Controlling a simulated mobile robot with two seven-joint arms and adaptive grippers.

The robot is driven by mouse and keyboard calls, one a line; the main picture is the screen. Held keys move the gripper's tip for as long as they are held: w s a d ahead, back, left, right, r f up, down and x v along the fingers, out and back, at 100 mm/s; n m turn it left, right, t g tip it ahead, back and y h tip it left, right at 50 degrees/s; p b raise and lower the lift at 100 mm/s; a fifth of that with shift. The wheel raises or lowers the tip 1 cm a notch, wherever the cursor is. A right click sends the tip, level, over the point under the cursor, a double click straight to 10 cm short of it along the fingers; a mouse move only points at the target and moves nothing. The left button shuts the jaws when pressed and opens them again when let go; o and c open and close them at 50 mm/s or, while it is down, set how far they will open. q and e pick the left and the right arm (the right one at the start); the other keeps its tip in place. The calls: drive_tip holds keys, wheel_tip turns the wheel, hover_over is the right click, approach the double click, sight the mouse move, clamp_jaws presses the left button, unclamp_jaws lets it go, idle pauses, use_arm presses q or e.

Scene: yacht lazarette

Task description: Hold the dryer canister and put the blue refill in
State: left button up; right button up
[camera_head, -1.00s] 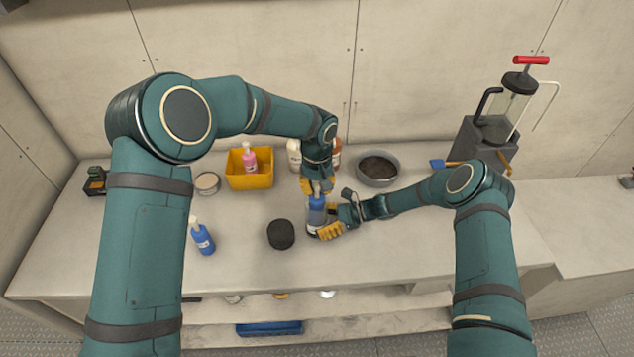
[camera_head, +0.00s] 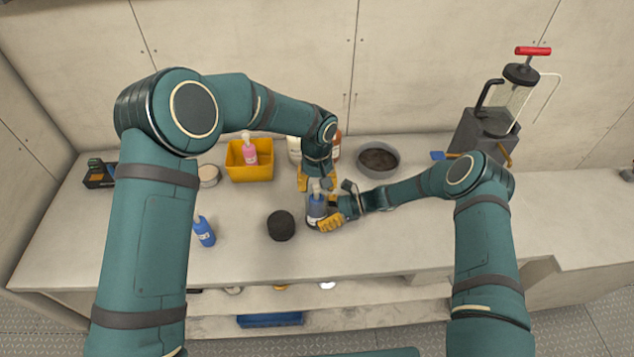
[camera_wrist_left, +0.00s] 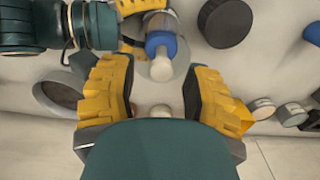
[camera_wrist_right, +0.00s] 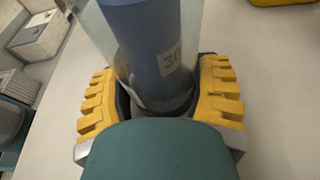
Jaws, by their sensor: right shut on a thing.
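The dryer canister (camera_head: 314,217) is a clear, upright cylinder near the middle of the bench. My right gripper (camera_head: 329,219) is shut around its lower part. The blue refill (camera_wrist_right: 145,40) stands inside the canister, with a pale label seen through the clear wall. Its blue top and white neck also show in the left wrist view (camera_wrist_left: 160,45). My left gripper (camera_wrist_left: 160,105) is open and empty, just behind and above the canister, apart from the refill. A round black cap-like piece (camera_head: 281,226) lies on the bench left of the canister.
A blue pump bottle (camera_head: 203,232) stands at left. A yellow bin (camera_head: 249,174) holds a pink bottle (camera_head: 250,152). A round tin (camera_head: 208,176), white bottle (camera_head: 294,150) and dark-filled grey bowl (camera_head: 378,160) stand behind. A hand-pump jar (camera_head: 510,98) stands right.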

use_arm(q)
wheel_tip(320, 180, up, 12)
idle(0.6)
use_arm(e)
drive_tip(key=o, duration=1.1)
